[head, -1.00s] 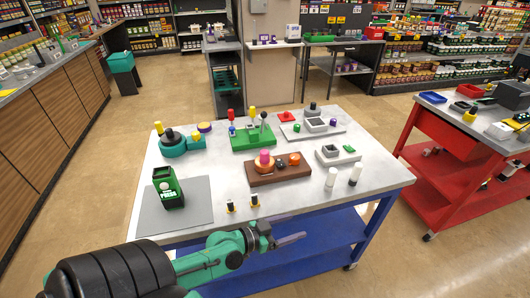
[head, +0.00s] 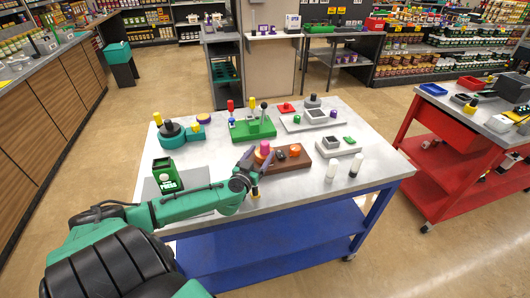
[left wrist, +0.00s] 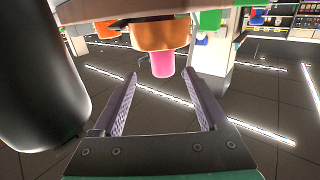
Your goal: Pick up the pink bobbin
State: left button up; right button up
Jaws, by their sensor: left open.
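The pink bobbin (head: 265,147) stands upright on an orange round piece on the brown block (head: 296,163). In the left wrist view, which is upside down, the pink bobbin (left wrist: 162,65) shows below the orange piece (left wrist: 160,36). My left gripper (head: 260,158) reaches over the table's front edge to the near side of the bobbin. Its fingers are apart and empty. In the wrist view, the fingertips (left wrist: 163,77) lie to either side of the bobbin's free end, with gaps on both sides. My right gripper is not in view.
A green box (head: 167,176) stands on a grey mat at the front left. A green block with levers (head: 253,129) stands behind the brown block. White cylinders (head: 332,169) stand to the right. A small yellow-black piece (head: 255,193) is just by my gripper.

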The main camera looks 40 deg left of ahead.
aim_at(263, 148)
pick_arm(q)
jog(key=x, duration=0.5)
jog(key=shift+s+a, duration=0.1)
jog(key=shift+a, duration=0.15)
grip_shut()
